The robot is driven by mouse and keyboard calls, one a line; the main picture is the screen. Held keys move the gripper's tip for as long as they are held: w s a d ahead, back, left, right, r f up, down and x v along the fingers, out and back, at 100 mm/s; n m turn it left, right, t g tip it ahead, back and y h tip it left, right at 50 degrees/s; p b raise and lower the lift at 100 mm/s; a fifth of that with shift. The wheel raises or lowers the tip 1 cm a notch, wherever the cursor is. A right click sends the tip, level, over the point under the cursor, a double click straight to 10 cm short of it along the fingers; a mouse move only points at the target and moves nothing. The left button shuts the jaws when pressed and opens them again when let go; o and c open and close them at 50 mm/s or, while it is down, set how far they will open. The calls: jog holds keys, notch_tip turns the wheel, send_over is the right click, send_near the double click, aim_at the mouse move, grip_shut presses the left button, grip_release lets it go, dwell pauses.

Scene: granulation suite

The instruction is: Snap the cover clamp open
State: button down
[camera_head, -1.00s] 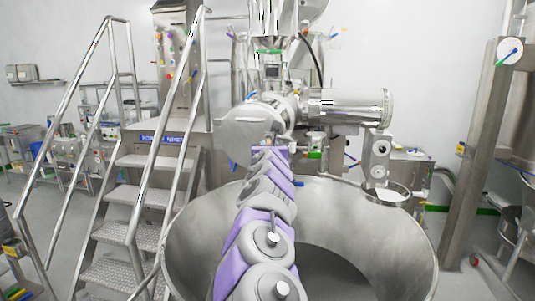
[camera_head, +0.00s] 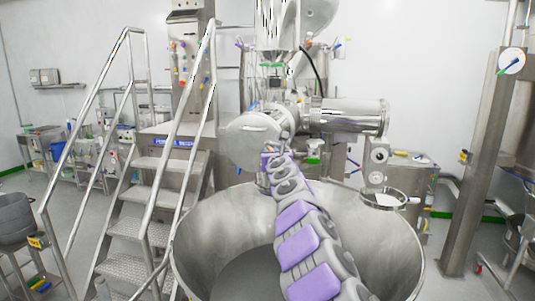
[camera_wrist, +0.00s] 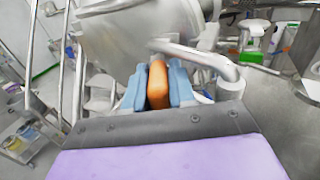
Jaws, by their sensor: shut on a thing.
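A round steel cover (camera_head: 250,130) with a handle bar closes the end of the horizontal steel housing beyond the large bowl. It also fills the upper middle of the wrist view (camera_wrist: 120,38). My gripper (camera_wrist: 158,84) has its blue-grey fingers closed on either side of an orange grip (camera_wrist: 158,75), seemingly the cover clamp's handle, just in front of the cover. A bent steel bar (camera_wrist: 205,58) passes behind the fingertips. In the head view my arm reaches to the cover's right edge, and the fingers are too small to make out. The clamp's latch is hidden.
A wide open steel bowl (camera_head: 200,245) stands below my arm. Metal steps (camera_head: 145,228) with handrails stand close on the left. A steel column (camera_head: 478,170) stands on the right. Floor shows between bowl and column.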

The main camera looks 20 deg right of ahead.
jog(key=shift+f, duration=0.3)
jog(key=c, duration=1.4)
grip_release()
jog(key=o, duration=0.4)
jog(key=shift+s+d+r, duration=0.15)
jog(key=shift+d+r, duration=0.05)
jog(key=shift+d, duration=0.1)
jog(key=shift+c, duration=0.2)
